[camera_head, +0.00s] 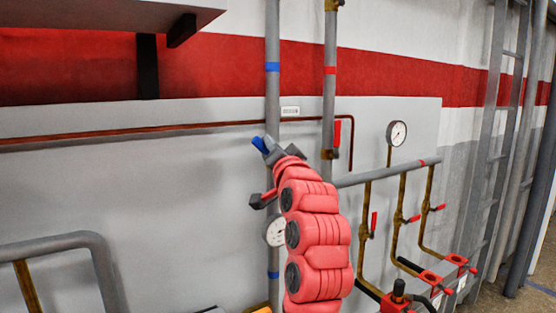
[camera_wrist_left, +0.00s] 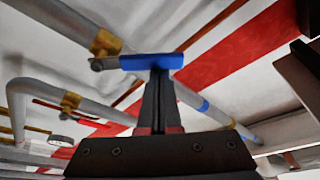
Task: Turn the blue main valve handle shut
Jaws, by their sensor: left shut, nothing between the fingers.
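The blue main valve handle (camera_head: 259,144) shows as a small blue piece at the left gripper's tips, in front of a vertical grey pipe. In the left wrist view the blue handle (camera_wrist_left: 150,62) is a flat lever lying at an angle to its grey pipe, with its left end at a brass valve body (camera_wrist_left: 105,43). My left gripper (camera_head: 271,151) is shut and empty. In the left wrist view its closed fingertips (camera_wrist_left: 160,75) meet or overlap the handle's middle; I cannot tell whether they touch. The gripper hides the valve body in the head view. My right gripper is not in view.
A second vertical pipe with a red handle (camera_head: 337,134) stands just right. A round gauge (camera_head: 275,232) sits low beside my left arm. Another gauge (camera_head: 396,133) and several brass pipes with red handles are at the right. A thick bent pipe (camera_head: 75,243) is at lower left.

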